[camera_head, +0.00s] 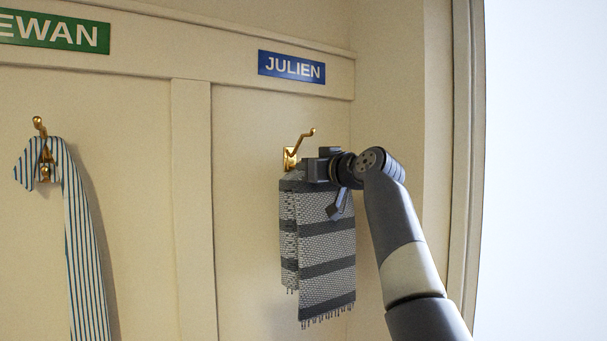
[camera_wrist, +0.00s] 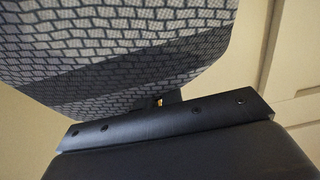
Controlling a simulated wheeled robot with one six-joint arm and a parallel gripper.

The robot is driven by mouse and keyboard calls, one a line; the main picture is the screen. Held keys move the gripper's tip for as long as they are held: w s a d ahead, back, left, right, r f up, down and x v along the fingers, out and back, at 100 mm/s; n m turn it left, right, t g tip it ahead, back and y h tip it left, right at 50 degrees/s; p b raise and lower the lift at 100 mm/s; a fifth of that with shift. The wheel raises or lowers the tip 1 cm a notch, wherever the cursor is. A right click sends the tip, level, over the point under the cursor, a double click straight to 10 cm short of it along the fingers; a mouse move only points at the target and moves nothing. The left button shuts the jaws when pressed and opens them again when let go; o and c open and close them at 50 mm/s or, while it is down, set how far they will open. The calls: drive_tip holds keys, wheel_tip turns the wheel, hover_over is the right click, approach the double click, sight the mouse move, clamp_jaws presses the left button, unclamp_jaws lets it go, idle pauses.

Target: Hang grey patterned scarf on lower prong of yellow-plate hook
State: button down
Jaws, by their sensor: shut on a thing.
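The grey patterned scarf (camera_head: 325,255) hangs in dark and light bands with fringed ends, below the brass hook on the right. My gripper (camera_head: 312,172) is shut on the scarf near its top fold, right at the hook. The brass hook (camera_head: 290,158) has a plate on the wall and an upper prong rising to the right. Its lower prong is hidden behind the scarf and gripper. In the wrist view the scarf (camera_wrist: 120,45) fills the upper left above the dark gripper body, and a tiny gold bit (camera_wrist: 158,101) shows beneath it. I cannot tell whether the scarf touches the prong.
A blue JULIEN sign (camera_head: 291,67) is above this hook. To the left, a blue-and-white striped cloth (camera_head: 80,245) hangs on another brass hook (camera_head: 40,127) under a green sign (camera_head: 55,32). A vertical panel strip (camera_head: 192,210) divides the bays. A side wall (camera_head: 390,110) stands close on the right.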

sight(320, 197)
drive_tip(key=shift+b+v, duration=1.35)
drive_tip(key=shift+v, duration=1)
drive_tip(key=p+x, duration=0.3)
drive_tip(key=x, duration=0.2)
drive_tip(key=shift+w+r+p, duration=0.15)
drive_tip(key=shift+r+p, duration=0.05)
drive_tip(key=shift+p, duration=0.2)
drive_tip(key=shift+w+a+f+p, duration=0.15)
drive_tip(key=shift+w+a+p, duration=0.15)
drive_tip(key=shift+w+a, duration=0.15)
drive_tip(key=shift+d, duration=0.1)
